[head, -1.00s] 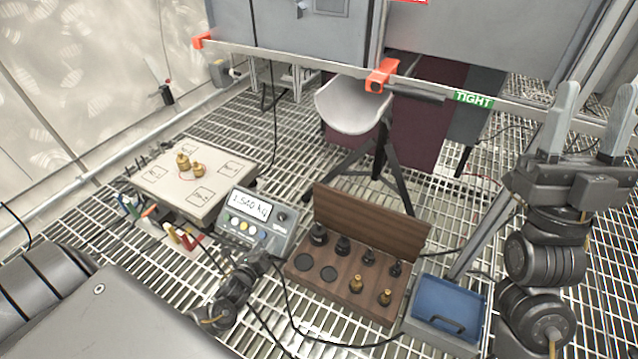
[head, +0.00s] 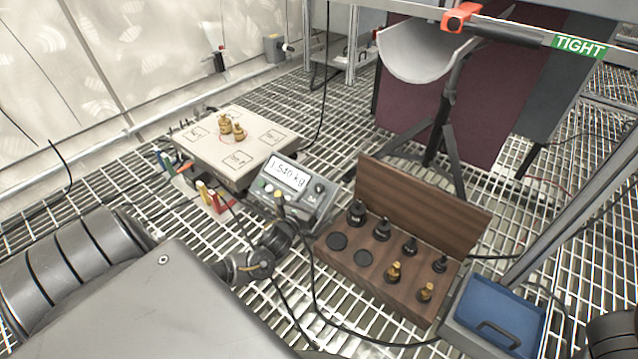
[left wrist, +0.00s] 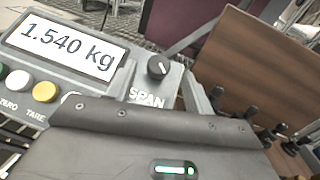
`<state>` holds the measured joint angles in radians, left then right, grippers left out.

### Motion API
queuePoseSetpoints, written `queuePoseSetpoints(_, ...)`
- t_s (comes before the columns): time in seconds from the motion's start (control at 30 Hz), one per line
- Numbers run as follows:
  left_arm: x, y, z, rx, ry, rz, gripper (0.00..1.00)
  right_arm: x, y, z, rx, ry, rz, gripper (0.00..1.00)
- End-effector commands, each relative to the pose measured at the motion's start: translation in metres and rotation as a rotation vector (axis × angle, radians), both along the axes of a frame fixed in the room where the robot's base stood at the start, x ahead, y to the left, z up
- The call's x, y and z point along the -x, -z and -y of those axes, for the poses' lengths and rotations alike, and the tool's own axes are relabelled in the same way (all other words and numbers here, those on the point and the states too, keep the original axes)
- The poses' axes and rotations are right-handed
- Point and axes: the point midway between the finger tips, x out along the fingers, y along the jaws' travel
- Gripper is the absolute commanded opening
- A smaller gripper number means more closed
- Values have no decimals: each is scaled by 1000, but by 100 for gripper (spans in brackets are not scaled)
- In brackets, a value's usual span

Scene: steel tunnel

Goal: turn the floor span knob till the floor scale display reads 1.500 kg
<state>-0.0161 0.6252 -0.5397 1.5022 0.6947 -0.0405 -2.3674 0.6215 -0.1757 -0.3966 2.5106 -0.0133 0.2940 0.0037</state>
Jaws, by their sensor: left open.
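The floor scale display (head: 287,174) reads 1.540 kg; it also shows large in the left wrist view (left wrist: 68,45). The span knob (left wrist: 158,67) is a small black knob with a pale pointer line, above the word SPAN. In the head view the knob (head: 320,187) is at the right end of the grey indicator box. In the head view the gripper (head: 284,220) is dark, in front of the box. My right gripper is out of view.
Brass weights (head: 231,127) stand on the scale platform (head: 250,160). A wooden weight box (head: 375,285) with its lid raised is right of the indicator. A blue-topped case (head: 497,312) is at the lower right. Cables cross the grating floor.

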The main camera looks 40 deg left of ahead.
Motion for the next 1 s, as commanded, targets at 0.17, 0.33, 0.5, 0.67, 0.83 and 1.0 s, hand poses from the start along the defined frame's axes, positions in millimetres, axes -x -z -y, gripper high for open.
queuePoseSetpoints(0.17, -30, 4, -6, -1, 0, 3, 52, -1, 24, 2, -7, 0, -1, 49)
queuePoseSetpoints(0.33, -46, 3, -9, 1, -1, 1, 52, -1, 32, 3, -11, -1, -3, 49)
queuePoseSetpoints(0.5, -51, 1, -9, 1, 0, -1, 52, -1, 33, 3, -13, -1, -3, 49)
queuePoseSetpoints(0.67, -51, 0, -9, 1, 0, -1, 52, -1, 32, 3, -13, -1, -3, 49)
queuePoseSetpoints(0.83, -51, 0, -9, 1, 0, -1, 35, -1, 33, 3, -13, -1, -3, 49)
queuePoseSetpoints(1.0, -50, 1, -9, 1, 0, -1, 13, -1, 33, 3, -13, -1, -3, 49)
